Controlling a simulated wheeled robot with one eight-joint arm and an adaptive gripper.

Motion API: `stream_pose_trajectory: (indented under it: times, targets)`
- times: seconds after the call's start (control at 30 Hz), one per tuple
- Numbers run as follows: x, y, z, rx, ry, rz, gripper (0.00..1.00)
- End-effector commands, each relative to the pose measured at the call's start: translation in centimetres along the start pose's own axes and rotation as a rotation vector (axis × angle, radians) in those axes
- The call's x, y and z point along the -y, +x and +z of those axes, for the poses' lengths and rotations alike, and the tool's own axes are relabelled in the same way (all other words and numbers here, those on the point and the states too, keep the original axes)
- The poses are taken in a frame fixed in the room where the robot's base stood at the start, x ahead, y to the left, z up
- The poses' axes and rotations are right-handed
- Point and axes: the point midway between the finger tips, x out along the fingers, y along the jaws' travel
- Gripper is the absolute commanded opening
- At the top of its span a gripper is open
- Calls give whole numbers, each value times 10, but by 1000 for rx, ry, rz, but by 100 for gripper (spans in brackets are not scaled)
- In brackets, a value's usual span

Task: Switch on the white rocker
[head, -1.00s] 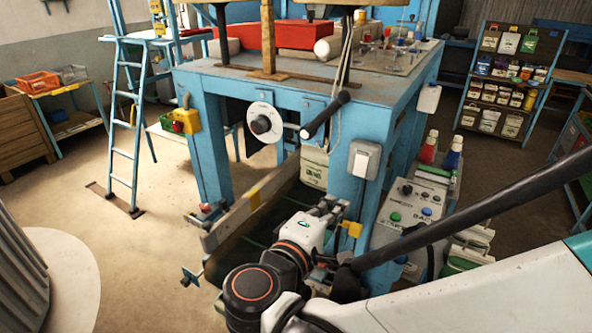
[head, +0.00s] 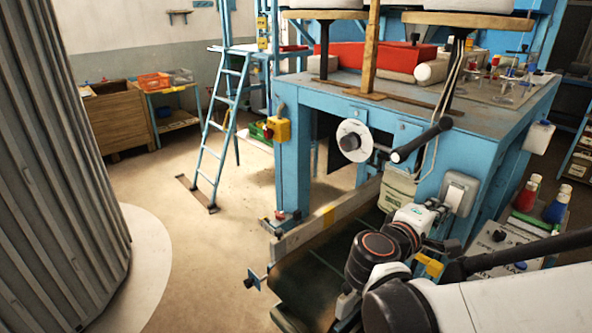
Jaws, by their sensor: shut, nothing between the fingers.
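The white rocker (head: 459,193) is a pale rectangular switch in a grey-white housing on the front right leg of the blue machine (head: 293,165). It faces me, and its on or off position is too small to tell. My gripper (head: 440,208), at the end of my white and black arm, is just left of and slightly below the rocker in the picture. A gap shows between them. My gripper is small and partly hidden by its own wrist. It looks shut, with nothing seen in it.
A black-handled lever (head: 422,140) and a round white dial (head: 353,140) stick out above my gripper. A conveyor trough (head: 315,265) lies below left. Open floor lies left, beside a grey corrugated cylinder (head: 60,170).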

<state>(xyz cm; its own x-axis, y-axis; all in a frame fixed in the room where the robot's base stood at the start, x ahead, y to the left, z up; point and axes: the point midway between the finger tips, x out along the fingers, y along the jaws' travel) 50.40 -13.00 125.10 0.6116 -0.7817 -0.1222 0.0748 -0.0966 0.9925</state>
Motion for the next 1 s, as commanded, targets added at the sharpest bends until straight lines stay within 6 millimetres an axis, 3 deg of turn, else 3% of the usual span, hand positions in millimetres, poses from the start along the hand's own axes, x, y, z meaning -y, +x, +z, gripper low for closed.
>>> stream_pose_trajectory:
  times: [0.63, 1.0]
  targets:
    - [4, 17, 0, 2, 0, 0, 0]
    - [4, 15, 0, 1, 0, 0, 0]
